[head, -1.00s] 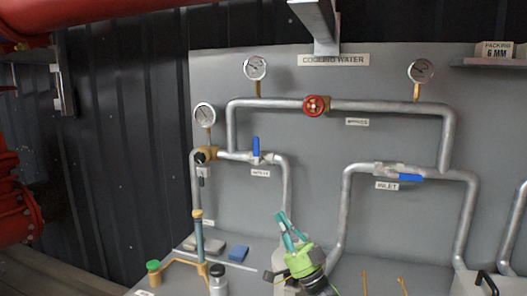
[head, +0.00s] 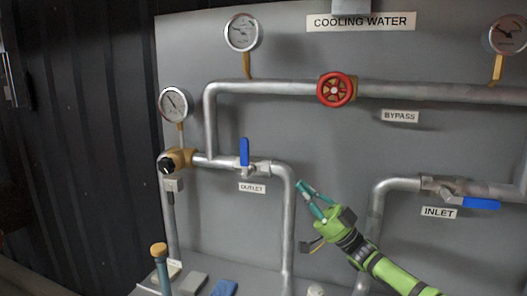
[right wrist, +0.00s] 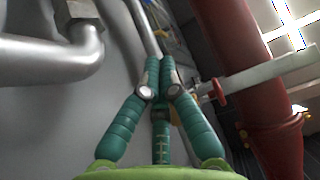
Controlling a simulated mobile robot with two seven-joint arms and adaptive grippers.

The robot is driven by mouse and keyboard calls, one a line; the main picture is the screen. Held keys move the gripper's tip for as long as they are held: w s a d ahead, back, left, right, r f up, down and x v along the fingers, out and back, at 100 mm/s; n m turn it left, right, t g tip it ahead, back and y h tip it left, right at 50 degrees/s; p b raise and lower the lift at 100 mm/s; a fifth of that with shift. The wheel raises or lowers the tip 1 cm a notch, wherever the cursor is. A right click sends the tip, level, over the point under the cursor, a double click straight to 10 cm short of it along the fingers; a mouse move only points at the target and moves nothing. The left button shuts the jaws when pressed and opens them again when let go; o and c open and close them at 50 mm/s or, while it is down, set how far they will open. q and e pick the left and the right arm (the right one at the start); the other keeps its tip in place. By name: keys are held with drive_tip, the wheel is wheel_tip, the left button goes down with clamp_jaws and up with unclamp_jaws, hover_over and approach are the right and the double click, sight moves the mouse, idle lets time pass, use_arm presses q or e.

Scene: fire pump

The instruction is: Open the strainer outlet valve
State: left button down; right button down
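The outlet valve (head: 246,169) sits on a horizontal grey pipe above the OUTLET label (head: 252,188). Its blue lever (head: 244,151) points straight up, across the pipe. My right gripper (head: 304,186) has teal fingers and is to the right of the lever and lower, apart from it. Its fingertips come together with nothing visible between them. In the right wrist view the fingertips (right wrist: 160,65) also meet, with a grey pipe (right wrist: 50,58) at the left. The lever cannot be made out in that view. My left gripper is not in view.
A red bypass wheel (head: 337,90) is on the upper pipe. The inlet valve's blue lever (head: 481,203) lies along its pipe at the right. Gauges (head: 174,104) stand above the pipes. A vertical pipe (head: 288,228) runs down between the outlet valve and my right gripper.

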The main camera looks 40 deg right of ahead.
drive_tip(key=p, duration=0.4)
approach(248, 142)
wheel_tip(248, 142, up, 4)
drive_tip(key=shift+w+a+f+p, duration=0.1)
drive_tip(key=shift+w+a+p, duration=0.35)
drive_tip(key=shift+w, duration=0.4)
drive_tip(key=shift+w+a+f+p, duration=0.1)
drive_tip(key=shift+w+a+p, duration=0.2)
drive_tip(key=shift+w+a, duration=0.35)
drive_tip(key=shift+w+d, duration=0.15)
drive_tip(key=shift+d, duration=0.1)
